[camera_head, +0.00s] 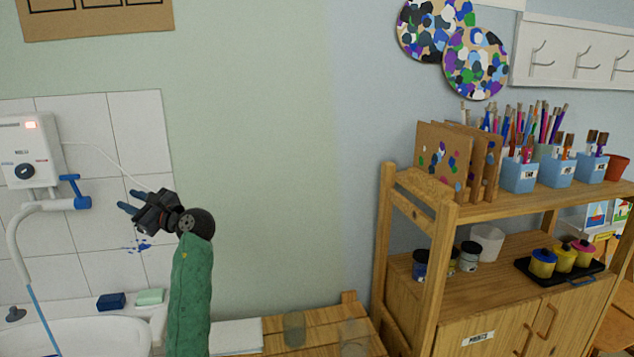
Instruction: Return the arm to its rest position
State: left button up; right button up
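My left arm (190,295), in a green sleeve, rises from the bottom of the head view, left of centre. Its dark gripper (128,201) is raised in front of the white tiled wall and points left. Its two bluish fingertips stand a little apart, with nothing visible between them. The gripper appears above and to the right of the sink. My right gripper is not in view.
A white sink (88,338) and a water heater (28,155) with a blue tap (75,192) are at left. A low wooden slatted surface (275,342) holds clear glasses. A wooden shelf unit (440,275) with art supplies fills the right. The wall between is bare.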

pick_arm(q)
jog(key=w+d+f+n+t+h, duration=0.6)
jog(key=f+n+h, duration=0.25)
jog(key=n, duration=0.65)
jog(key=s+d+f+n+g+h, duration=0.1)
jog(key=s+d+f+h, duration=0.15)
jog(key=d+f, duration=0.4)
jog(key=s+d+f+g+h, duration=0.1)
jog(key=s+d+f+h, duration=0.15)
jog(key=f, duration=0.65)
jog(key=s+d+f+n+h, duration=0.1)
jog(key=s+d+f+h, duration=0.15)
jog(key=d+f, duration=0.4)
jog(key=s+d+f+m+g+h, duration=0.1)
jog(key=s+d+f+g+h, duration=0.15)
jog(key=s+f, duration=0.75)
jog(key=s+d+f+g+h, duration=0.1)
jog(key=s+d+f+g, duration=0.15)
jog(key=s+f, duration=0.7)
jog(key=s+d+f+g, duration=0.1)
jog(key=s+f+g, duration=0.1)
jog(key=s+f, duration=0.8)
jog(key=s+d+f+g, duration=0.1)
jog(key=s+f+g, duration=0.1)
jog(key=s+f, duration=0.8)
jog(key=s, duration=0.8)
jog(key=shift+f+m, duration=0.3)
